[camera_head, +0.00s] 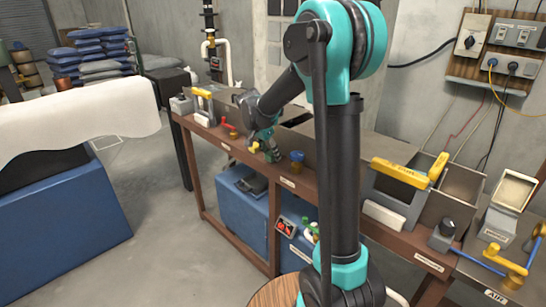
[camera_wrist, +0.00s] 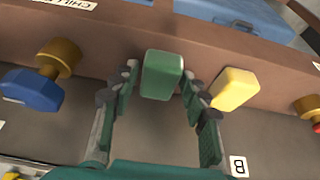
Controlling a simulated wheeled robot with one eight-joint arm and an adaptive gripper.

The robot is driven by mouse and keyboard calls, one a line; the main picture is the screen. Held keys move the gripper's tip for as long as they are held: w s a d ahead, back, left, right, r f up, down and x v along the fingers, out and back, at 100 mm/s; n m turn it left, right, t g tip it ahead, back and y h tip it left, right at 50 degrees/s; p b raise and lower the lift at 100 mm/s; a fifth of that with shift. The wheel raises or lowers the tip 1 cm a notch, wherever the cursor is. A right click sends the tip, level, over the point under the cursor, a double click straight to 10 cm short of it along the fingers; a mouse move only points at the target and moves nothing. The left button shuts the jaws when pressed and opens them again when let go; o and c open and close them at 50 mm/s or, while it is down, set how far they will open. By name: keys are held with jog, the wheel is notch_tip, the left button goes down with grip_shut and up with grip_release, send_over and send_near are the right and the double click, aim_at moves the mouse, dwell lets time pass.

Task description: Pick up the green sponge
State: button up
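The green sponge (camera_wrist: 162,75) is a small block with rounded edges, seen in the wrist view near the front edge of the bench top. My gripper (camera_wrist: 160,78) is open, with one fingertip on each side of the sponge and small gaps showing. Whether the tips reach down around it or stay just short of it, I cannot tell. In the head view my gripper (camera_head: 266,150) is low over the long bench; the green sponge cannot be made out there against my teal gripper.
A yellow block (camera_wrist: 235,89) lies close to the right finger. A blue-handled brass valve (camera_wrist: 40,80) stands to the left, and it also shows in the head view (camera_head: 297,161). A red-handled fitting (camera_head: 229,129) is further along the bench (camera_head: 235,148). A blue chest (camera_head: 245,207) stands below.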

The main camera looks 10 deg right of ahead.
jog(key=c, duration=0.5)
jog(key=shift+r, duration=0.1)
